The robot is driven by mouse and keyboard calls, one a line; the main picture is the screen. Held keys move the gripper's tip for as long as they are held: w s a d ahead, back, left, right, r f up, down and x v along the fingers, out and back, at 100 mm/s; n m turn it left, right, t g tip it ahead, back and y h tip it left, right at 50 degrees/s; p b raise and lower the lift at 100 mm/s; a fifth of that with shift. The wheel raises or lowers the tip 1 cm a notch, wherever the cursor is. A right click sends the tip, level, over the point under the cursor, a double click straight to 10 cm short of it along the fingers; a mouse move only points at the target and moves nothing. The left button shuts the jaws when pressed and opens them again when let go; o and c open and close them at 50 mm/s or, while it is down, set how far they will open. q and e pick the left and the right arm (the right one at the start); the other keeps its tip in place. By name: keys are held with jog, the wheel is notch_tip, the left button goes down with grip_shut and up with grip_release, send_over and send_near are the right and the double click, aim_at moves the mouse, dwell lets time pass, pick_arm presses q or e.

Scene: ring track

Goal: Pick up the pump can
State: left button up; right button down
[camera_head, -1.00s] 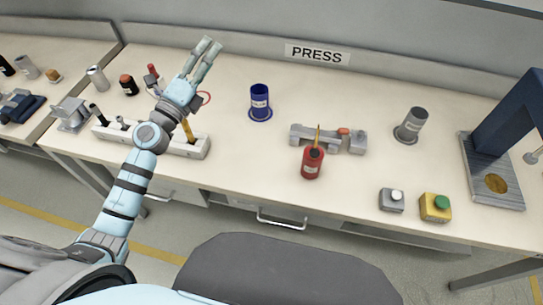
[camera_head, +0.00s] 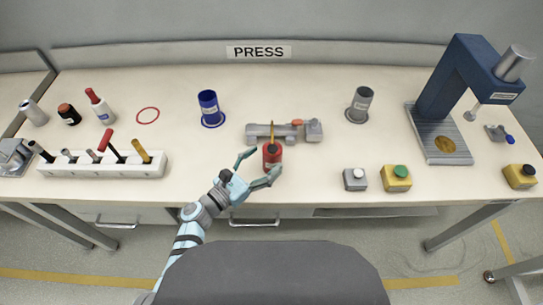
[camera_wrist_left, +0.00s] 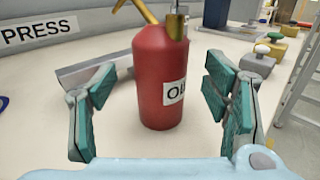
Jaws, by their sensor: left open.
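The pump can (camera_head: 272,157) is a small red can with a brass spout, standing upright on the bench in front of a grey fixture. In the left wrist view the can (camera_wrist_left: 160,85) fills the middle, with part of a label on its right side. My left gripper (camera_head: 262,169) is open, with its fingers on either side of the can. In the left wrist view the left gripper (camera_wrist_left: 160,112) shows gaps between both green finger pads and the can. My right gripper is not in view.
The grey fixture (camera_head: 260,131) lies just behind the can. A grey button box (camera_head: 355,180) and a yellow one with a green button (camera_head: 396,179) stand to the right. A blue cup (camera_head: 208,104) and a tool rack (camera_head: 88,168) are left.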

pick_arm(q)
jog(key=shift+x, duration=1.25)
jog(key=c, duration=1.4)
notch_tip(320, 180, up, 10)
jog(key=shift+r, duration=0.1)
jog(key=shift+s+f+b, duration=0.1)
jog(key=shift+f+b, duration=4.2)
jog(key=shift+f, duration=0.55)
jog(key=shift+f, duration=0.2)
